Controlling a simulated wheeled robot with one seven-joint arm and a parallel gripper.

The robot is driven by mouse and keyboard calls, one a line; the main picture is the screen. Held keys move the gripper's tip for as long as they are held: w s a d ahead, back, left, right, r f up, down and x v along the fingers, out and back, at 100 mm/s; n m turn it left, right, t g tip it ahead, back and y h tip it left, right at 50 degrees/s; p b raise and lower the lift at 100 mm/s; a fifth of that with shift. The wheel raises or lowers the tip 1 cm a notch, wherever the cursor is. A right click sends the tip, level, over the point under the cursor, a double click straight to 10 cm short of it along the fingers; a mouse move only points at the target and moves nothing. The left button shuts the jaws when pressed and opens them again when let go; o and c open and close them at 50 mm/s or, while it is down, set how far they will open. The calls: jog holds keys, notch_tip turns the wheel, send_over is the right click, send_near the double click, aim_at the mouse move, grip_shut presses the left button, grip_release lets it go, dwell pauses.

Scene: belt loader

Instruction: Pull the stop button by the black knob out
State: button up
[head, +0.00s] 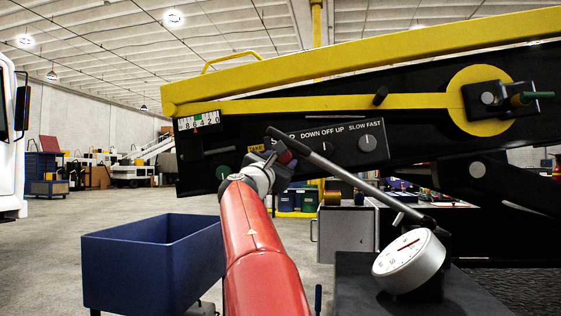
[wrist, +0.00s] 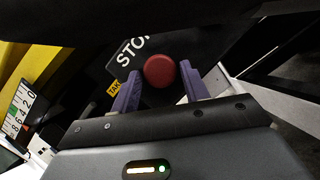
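The stop button (wrist: 160,71) shows a round red head in the wrist view, beside the white "STOP" lettering on the dark panel. I see no black knob on it in these frames. In the head view my gripper (head: 284,162) is at the panel, at the end of my red arm, and hides most of the button. In the wrist view my gripper (wrist: 160,80) has its two purple fingers apart, one on each side of the red head. Narrow dark gaps show between the fingers and the head. Contact behind the head cannot be seen.
The control panel (head: 345,148) has two more knobs to the right. A thin dark rod slants down right from near my gripper, above a round white gauge (head: 408,262). A blue bin (head: 150,265) stands lower left. A yellow beam (head: 360,60) runs above.

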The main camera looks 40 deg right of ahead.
grip_shut()
jog(key=shift+s+a+b, duration=0.35)
jog(key=shift+s+a, duration=0.2)
jog(key=shift+a, duration=0.05)
jog(key=shift+o, duration=1.9)
grip_release()
jog(key=shift+a, duration=0.1)
jog(key=b+v, duration=0.2)
jog(key=v, duration=0.6)
